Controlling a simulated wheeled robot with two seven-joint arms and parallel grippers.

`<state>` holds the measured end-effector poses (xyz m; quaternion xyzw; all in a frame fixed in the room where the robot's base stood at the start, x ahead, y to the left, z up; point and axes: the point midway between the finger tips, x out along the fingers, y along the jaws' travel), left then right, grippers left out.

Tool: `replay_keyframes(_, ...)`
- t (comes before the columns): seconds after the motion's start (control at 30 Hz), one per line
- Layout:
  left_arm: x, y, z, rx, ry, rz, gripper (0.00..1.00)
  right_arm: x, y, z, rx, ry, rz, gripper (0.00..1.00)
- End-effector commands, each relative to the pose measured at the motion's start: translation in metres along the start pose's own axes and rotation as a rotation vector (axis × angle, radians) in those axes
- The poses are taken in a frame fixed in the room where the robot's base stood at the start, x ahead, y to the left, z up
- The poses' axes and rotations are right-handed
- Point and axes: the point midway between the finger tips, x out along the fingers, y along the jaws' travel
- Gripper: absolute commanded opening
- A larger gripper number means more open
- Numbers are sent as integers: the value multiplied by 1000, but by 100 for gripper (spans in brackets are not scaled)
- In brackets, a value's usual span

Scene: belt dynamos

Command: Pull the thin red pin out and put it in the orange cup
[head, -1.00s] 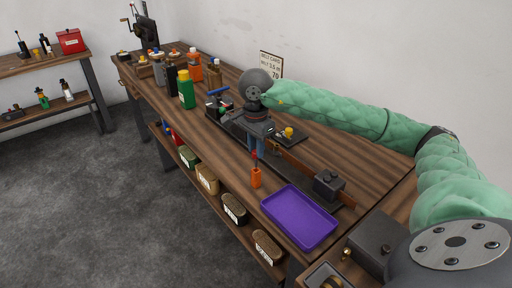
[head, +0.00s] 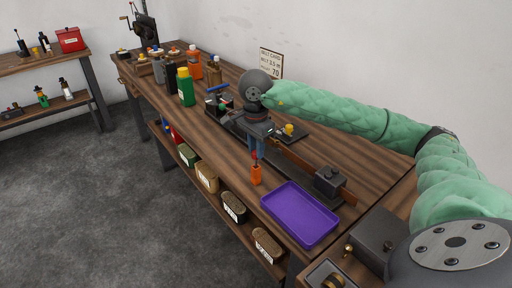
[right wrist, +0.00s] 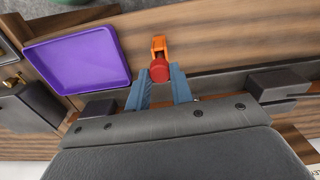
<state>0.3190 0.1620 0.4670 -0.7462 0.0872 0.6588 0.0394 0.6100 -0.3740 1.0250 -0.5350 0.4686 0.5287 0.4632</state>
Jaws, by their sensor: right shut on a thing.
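My right gripper (head: 257,158) is shut on the red pin (right wrist: 159,70), whose round red head shows between the blue fingertips in the right wrist view. In the head view the red pin (head: 254,156) is a small red spot at the fingertips, just over the orange cup (head: 256,176). The cup stands near the table's front edge and also shows just past the red head in the right wrist view (right wrist: 158,44). The pin's shaft is hidden, and I cannot tell whether its lower end is inside the cup. My left gripper is not in view.
A purple tray (head: 300,216) lies right of the cup. A dark block (head: 330,181) on a long bar stands behind the tray. A green bottle (head: 186,88) and several other bottles stand to the left.

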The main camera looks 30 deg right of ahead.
Motion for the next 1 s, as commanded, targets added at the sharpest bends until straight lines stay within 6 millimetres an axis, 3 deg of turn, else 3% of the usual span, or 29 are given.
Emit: replay_keyframes(1.0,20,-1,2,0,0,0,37,21,0,0,0,0,0,0)
